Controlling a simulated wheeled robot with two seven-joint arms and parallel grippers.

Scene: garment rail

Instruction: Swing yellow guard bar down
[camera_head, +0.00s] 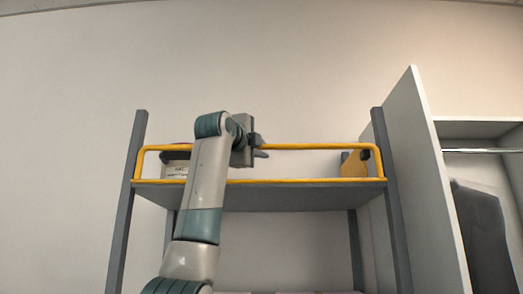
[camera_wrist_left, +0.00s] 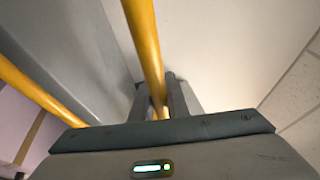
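The yellow guard bar (camera_head: 318,146) stands upright along the front edge of the upper shelf (camera_head: 300,196). Its top rail runs level between the two grey posts, with a lower yellow rail at the shelf edge. My left gripper (camera_head: 258,147) is at the top rail, a little left of the rail's right half. In the left wrist view the yellow rail (camera_wrist_left: 144,40) runs between the two fingers of my left gripper (camera_wrist_left: 160,98), which sit close against it on both sides. My left forearm hides part of the bar. My right gripper is not in view.
On the shelf, a labelled box (camera_head: 177,170) sits at the left and a tan object (camera_head: 354,164) at the right. A white panel (camera_head: 425,190) stands close on the right, with a rail and a dark garment (camera_head: 482,235) beyond. Space above the bar is clear.

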